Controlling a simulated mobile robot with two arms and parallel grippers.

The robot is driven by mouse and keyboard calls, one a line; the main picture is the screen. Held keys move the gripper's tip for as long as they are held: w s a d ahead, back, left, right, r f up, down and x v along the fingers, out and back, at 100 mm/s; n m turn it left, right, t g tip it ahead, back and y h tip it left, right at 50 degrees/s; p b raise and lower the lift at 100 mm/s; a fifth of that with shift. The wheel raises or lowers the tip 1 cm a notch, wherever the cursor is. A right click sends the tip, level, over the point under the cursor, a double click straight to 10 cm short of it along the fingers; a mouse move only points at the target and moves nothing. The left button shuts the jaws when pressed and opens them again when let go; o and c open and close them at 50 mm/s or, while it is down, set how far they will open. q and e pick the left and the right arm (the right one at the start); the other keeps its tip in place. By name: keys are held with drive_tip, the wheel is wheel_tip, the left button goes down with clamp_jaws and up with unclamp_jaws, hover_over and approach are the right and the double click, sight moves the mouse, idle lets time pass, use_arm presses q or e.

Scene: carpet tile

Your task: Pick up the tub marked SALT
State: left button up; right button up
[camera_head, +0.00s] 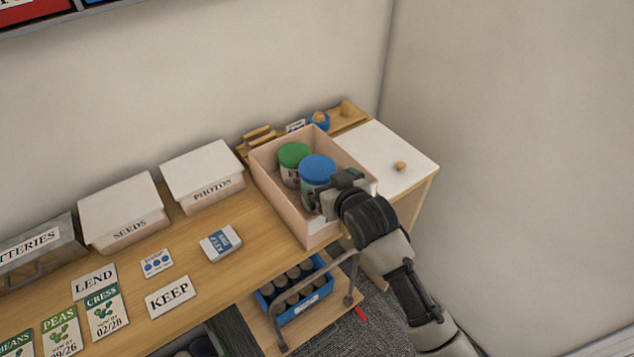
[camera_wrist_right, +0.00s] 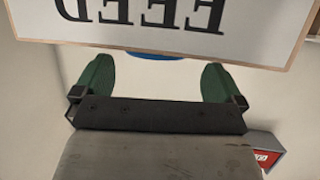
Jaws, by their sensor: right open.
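Two round tubs stand upright in a pale pink box (camera_head: 267,177): one with a green lid (camera_head: 294,154) and one with a blue lid (camera_head: 317,168). Their labels are mostly hidden or too small to read, so I cannot tell which is marked SALT. My right gripper (camera_head: 335,193) is open at the right side of the blue-lidded tub. I cannot tell whether it touches it. In the right wrist view a bit of blue (camera_wrist_right: 158,57) shows between the open green fingers (camera_wrist_right: 158,80). My left gripper is not in view.
A panel reading FEED (camera_wrist_right: 150,15), upside down, crosses the top of the wrist view. Lidded boxes marked PHOTOS (camera_head: 202,172) and SEEDS (camera_head: 122,206) stand left of the pink box. A blue crate (camera_head: 297,303) of dark items sits below. A wall rises close on the right.

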sight(323, 175)
drive_tip(key=shift+w+a+f, duration=0.2)
drive_tip(key=shift+w+f, duration=0.1)
drive_tip(key=shift+w, duration=0.25)
drive_tip(key=shift+w+a+f+p, duration=0.1)
drive_tip(key=shift+w+a+p, duration=0.2)
drive_tip(key=shift+w, duration=0.3)
drive_tip(key=p+x, duration=0.1)
drive_tip(key=x, duration=0.2)
drive_tip(key=shift+d, duration=0.2)
drive_tip(key=shift+w+a+f, duration=0.25)
drive_tip(key=shift+w+f, duration=0.05)
drive_tip(key=shift+w, duration=0.15)
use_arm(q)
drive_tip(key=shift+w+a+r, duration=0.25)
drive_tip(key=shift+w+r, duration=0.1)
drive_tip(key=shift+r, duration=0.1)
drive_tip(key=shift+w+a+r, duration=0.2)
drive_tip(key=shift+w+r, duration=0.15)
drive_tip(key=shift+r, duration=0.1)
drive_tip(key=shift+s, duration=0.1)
use_arm(e)
drive_tip(key=shift+c, duration=0.2)
drive_tip(key=shift+c, duration=1.1)
drive_tip(key=c, duration=1.2)
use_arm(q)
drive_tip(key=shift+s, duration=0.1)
use_arm(e)
drive_tip(key=shift+r, duration=0.15)
drive_tip(key=shift+c, duration=1)
